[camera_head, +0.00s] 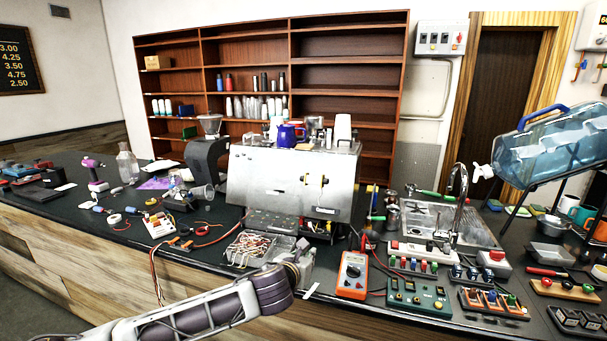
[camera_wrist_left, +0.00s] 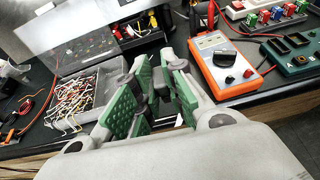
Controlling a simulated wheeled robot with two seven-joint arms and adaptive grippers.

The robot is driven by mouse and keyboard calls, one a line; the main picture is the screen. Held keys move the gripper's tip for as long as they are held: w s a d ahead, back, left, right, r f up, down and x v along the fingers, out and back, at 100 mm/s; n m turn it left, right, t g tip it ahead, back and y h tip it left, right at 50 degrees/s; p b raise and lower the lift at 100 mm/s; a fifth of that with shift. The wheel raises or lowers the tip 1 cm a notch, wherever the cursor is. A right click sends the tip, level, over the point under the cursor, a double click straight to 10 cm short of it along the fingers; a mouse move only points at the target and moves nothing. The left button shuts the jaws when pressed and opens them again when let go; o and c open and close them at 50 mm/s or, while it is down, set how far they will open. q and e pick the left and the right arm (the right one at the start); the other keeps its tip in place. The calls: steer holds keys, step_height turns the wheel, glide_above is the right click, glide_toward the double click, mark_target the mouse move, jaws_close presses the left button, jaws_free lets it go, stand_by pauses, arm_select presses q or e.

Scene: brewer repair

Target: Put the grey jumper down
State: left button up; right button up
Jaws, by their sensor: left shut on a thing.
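The tray of jumper wires (camera_wrist_left: 72,100) shows there left of the fingers, with red, white and other wires in a tangle. My right gripper is not in view.
An orange multimeter (camera_head: 353,275) lies right of the gripper, with a green terminal board (camera_head: 418,296) beyond it. The steel brewer (camera_head: 290,183) stands behind the tray. A white terminal block (camera_head: 159,225) and loose wires lie left. Little counter is free near the gripper.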

arm_select(q)
step_height(320, 180, up, 13)
steer(key=a, duration=0.2)
steer(key=a+r+n+y, duration=0.1)
steer(key=a+n+y, duration=0.1)
steer(key=a, duration=0.7)
steer(key=s+a+f+y, duration=0.1)
steer(key=s+a+f, duration=0.2)
steer(key=f, duration=0.6)
steer(key=s+a+f+n, duration=0.1)
steer(key=s+a+f, duration=0.3)
steer(key=f, duration=0.5)
steer(key=s+a+f+n+t+y, duration=0.1)
steer(key=s+a+f, duration=0.2)
steer(key=f, duration=0.6)
steer(key=shift+s+a+y, duration=0.2)
steer(key=shift+a+y, duration=0.1)
steer(key=shift+a, duration=0.45)
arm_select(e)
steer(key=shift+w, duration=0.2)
